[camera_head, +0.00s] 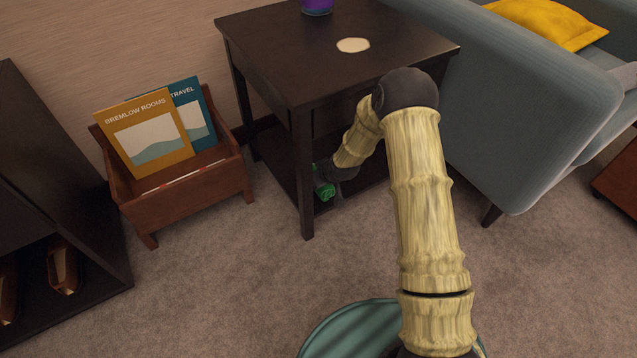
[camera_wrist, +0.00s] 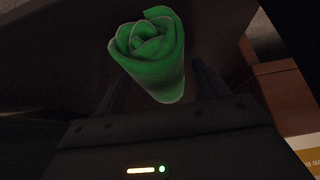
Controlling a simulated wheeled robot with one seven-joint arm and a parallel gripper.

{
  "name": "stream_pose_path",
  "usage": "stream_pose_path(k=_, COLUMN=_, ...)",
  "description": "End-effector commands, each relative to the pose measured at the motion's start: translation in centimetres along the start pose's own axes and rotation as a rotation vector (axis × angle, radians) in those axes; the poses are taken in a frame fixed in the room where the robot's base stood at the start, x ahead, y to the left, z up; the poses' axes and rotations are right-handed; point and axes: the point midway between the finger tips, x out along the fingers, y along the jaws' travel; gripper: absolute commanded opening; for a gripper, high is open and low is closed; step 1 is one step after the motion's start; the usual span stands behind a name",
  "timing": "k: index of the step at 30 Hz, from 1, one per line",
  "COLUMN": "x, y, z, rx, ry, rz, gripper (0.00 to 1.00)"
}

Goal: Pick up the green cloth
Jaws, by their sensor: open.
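The green cloth (camera_wrist: 157,62) is rolled up and fills the upper middle of the wrist view, with its spiral end showing. It lies in the space under the dark side table. My gripper (camera_wrist: 160,88) is open, with a dark finger on either side of the near part of the roll. I cannot tell whether the fingers touch it. In the head view a bit of the green cloth (camera_head: 325,190) shows on the low shelf, beside the end of my arm. The rest of the cloth and my fingers are hidden there by the arm and the table.
The side table (camera_head: 285,65) has a top above my arm and a front leg (camera_head: 304,175) close to my wrist. A wooden magazine rack (camera_head: 190,190) stands at left, a blue-grey sofa (camera_head: 510,110) at right.

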Motion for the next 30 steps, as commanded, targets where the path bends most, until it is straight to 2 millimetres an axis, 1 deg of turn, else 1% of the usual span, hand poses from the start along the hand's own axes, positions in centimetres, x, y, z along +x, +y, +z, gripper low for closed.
stream_pose_path(k=11, x=-0.05, y=0.0, z=-0.01, rx=0.0, ry=0.0, rz=0.0, gripper=0.72)
stream_pose_path(k=12, x=-0.05, y=0.0, z=-0.01, rx=-0.001, ry=0.0, rz=0.0, gripper=0.68)
stream_pose_path(k=14, x=-0.05, y=0.0, z=-0.01, rx=-0.001, ry=0.0, rz=0.0, gripper=0.56)
stream_pose_path(k=18, x=-0.05, y=0.0, z=-0.01, rx=-0.001, ry=0.0, rz=0.0, gripper=0.29)
stream_pose_path(k=19, x=-0.05, y=0.0, z=-0.01, rx=-0.001, ry=0.0, rz=0.0, gripper=0.24)
stream_pose_path(k=30, x=-0.2, y=0.0, z=-0.12, rx=-0.001, ry=0.001, rz=0.0, gripper=0.24)
